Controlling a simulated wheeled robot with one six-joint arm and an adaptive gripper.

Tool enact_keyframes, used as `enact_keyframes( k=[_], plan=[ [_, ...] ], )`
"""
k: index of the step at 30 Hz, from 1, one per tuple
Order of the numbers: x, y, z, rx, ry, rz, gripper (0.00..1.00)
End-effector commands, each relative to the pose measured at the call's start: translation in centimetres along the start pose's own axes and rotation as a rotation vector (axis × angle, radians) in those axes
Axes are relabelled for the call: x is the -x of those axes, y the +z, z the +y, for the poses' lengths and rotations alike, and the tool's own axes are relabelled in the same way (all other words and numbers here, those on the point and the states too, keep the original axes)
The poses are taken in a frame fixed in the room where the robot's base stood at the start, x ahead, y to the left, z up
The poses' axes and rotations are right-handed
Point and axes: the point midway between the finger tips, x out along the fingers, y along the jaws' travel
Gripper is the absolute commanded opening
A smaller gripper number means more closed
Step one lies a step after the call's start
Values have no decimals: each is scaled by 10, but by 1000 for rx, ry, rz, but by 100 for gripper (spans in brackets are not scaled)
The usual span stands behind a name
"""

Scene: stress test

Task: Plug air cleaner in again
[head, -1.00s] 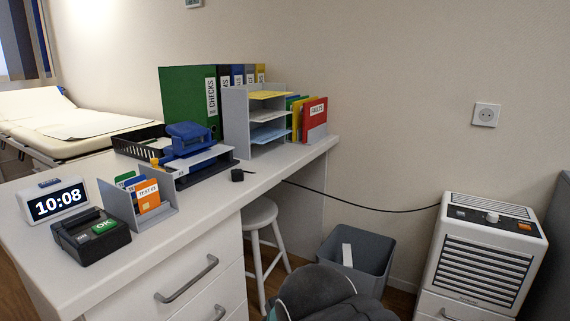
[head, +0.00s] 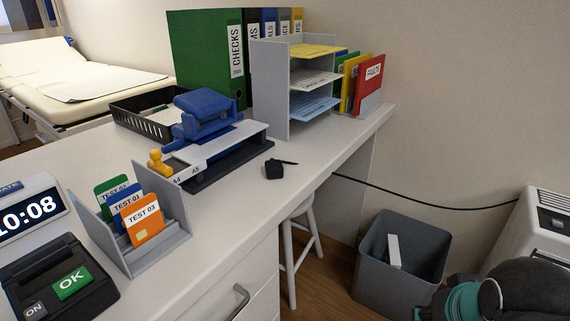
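The air cleaner (head: 541,236) is a white box at the right edge of the head view, partly cut off by the frame and partly hidden by my arm. A small black block that looks like the plug (head: 274,169) lies on the white desk, with a short dark piece pointing right. Whether the cable joins it is hidden. The wall socket is outside the current view. Dark and teal parts of my arm show at the bottom right; my gripper's fingers are not visible.
A blue hole punch (head: 205,117), paper trimmer (head: 215,150), grey shelf (head: 270,90) and card holder (head: 165,245) stand nearby. A grey bin (head: 385,275) and white stool (head: 303,245) are below.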

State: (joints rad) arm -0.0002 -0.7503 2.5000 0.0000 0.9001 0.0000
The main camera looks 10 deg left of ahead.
Motion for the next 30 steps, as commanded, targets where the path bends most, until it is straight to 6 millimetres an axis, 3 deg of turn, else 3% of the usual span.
enact_keyframes(
  k=[2, 5, 8, 14, 21, 30],
  plan=[
    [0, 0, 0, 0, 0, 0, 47],
    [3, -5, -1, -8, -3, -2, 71],
    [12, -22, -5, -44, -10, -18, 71],
    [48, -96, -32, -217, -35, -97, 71],
    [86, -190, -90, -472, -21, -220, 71],
    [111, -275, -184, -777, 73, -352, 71]
  ],
)
